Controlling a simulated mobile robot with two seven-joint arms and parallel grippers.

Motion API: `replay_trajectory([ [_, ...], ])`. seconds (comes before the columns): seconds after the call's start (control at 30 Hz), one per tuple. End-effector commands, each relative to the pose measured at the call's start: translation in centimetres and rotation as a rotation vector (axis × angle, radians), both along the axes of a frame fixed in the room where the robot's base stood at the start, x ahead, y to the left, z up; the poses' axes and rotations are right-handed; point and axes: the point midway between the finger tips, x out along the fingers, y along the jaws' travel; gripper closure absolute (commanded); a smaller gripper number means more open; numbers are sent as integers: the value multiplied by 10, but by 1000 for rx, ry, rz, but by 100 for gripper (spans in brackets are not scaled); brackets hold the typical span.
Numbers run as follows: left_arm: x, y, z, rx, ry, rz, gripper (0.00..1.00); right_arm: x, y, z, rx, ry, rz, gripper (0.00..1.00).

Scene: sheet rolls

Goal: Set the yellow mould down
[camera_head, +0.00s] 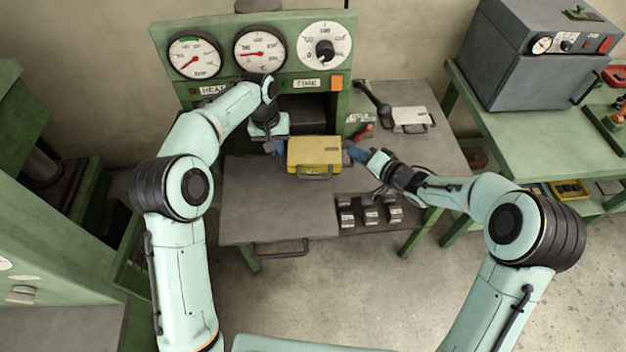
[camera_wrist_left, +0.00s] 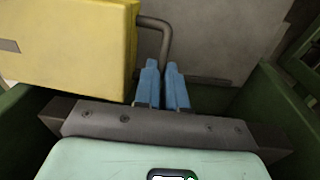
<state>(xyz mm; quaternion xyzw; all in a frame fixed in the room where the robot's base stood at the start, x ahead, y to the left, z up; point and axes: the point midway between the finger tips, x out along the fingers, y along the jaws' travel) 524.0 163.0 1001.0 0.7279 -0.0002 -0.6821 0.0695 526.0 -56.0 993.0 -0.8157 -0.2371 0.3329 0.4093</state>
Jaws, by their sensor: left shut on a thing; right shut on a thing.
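The yellow mould (camera_head: 315,152) is a box with a handle on its front side, level in front of the press opening and over the grey table top (camera_head: 262,205). I cannot tell whether it touches the table. My left gripper (camera_head: 277,148) is at its left side, and my right gripper (camera_head: 357,154) is at its right side. In the left wrist view, the blue fingers of my left gripper (camera_wrist_left: 162,75) are shut on a grey side handle (camera_wrist_left: 164,35) of the mould (camera_wrist_left: 70,45). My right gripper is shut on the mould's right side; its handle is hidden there.
The green press (camera_head: 345,60) with dials stands behind, its dark opening (camera_head: 308,112) just beyond the mould. Several small grey blocks (camera_head: 370,215) sit in a recess at front right. A white-topped plate (camera_head: 410,117) lies at back right. The table's front left is clear.

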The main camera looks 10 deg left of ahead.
Motion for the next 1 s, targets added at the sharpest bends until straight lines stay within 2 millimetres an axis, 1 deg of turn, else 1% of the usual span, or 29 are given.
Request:
replay_trajectory([
  [0.03,5,0,9,-1,-19,1,100,3,0,6,4,-9,-2,100],
  [0.5,4,1,7,-1,-19,1,100,1,0,3,2,-4,-1,100],
  [0.63,3,1,4,-1,-16,1,100,0,0,0,1,-1,0,100],
  [0.77,-2,1,-6,0,-7,2,100,-5,0,-10,1,8,0,100],
  [0.87,-8,1,-18,-1,4,2,100,-11,0,-22,2,18,0,100],
  [1.0,-18,1,-41,0,22,2,100,-22,0,-44,1,36,1,100],
])
